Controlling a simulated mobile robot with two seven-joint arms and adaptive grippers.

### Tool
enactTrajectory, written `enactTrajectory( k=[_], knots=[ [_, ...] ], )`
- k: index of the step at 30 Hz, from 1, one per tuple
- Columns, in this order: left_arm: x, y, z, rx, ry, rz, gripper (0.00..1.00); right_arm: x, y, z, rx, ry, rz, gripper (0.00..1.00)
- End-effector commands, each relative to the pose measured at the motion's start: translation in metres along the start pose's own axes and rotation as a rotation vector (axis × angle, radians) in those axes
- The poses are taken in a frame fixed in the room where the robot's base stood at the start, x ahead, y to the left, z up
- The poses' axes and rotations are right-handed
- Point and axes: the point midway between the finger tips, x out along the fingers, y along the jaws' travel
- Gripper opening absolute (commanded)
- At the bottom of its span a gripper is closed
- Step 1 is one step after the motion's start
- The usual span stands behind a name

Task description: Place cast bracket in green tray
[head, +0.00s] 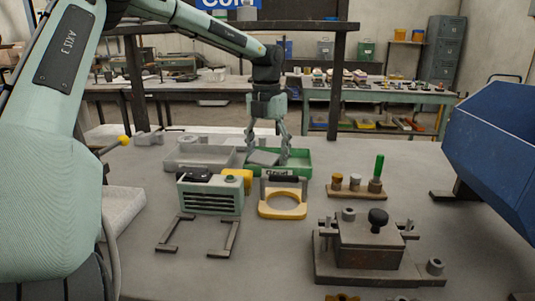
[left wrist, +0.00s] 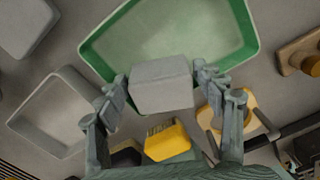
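The cast bracket (head: 263,158), a grey block, is between the fingers of my left gripper (head: 267,151). In the left wrist view the bracket (left wrist: 162,86) has a finger pressed to each side, so my left gripper (left wrist: 162,82) is shut on it. The green tray (head: 302,172) is under the gripper. In the left wrist view the bracket overlaps the near rim of the green tray (left wrist: 95,50), whose visible floor is empty. The gap between bracket and tray floor cannot be judged. My right gripper is not in view.
A grey tray (head: 190,163) stands left of the green tray. A green-grey ribbed box (head: 209,199), a yellow ring-shaped fixture (head: 283,208) and a wooden peg stand (head: 355,191) are nearer. A blue bin (head: 490,150) is at right. A dark metal fixture (head: 368,248) stands at front right.

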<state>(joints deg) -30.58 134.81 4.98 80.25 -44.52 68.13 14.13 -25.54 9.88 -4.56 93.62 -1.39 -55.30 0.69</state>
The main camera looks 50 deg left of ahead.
Motion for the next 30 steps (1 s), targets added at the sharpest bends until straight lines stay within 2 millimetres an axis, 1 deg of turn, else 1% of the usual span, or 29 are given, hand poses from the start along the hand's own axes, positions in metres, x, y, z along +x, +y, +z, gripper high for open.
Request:
enactTrajectory(
  k=[8,10,12,14,18,22,25,30],
  knots=[
    [-0.003,0.0,0.0,0.0,0.0,0.0,0.68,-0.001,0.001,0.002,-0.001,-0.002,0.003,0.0],
    [-0.008,0.0,0.001,0.0,-0.003,0.0,0.68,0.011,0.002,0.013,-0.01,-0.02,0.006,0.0],
    [-0.021,0.0,0.002,-0.001,-0.005,0.0,0.68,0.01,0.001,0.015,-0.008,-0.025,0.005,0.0],
    [-0.034,0.0,0.001,-0.001,-0.005,-0.001,0.68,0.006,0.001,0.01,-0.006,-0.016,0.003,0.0],
    [-0.067,0.0,0.001,0.0,-0.005,0.0,0.68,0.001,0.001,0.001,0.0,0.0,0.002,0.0],
    [-0.093,0.0,0.001,-0.001,-0.004,0.0,0.68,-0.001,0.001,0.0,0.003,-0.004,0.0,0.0],
    [-0.108,0.0,0.001,-0.001,-0.003,0.001,0.68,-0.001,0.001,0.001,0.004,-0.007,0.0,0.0],
    [-0.121,0.0,0.0,0.001,0.0,0.0,0.68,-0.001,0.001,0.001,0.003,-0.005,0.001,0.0]
  ],
)
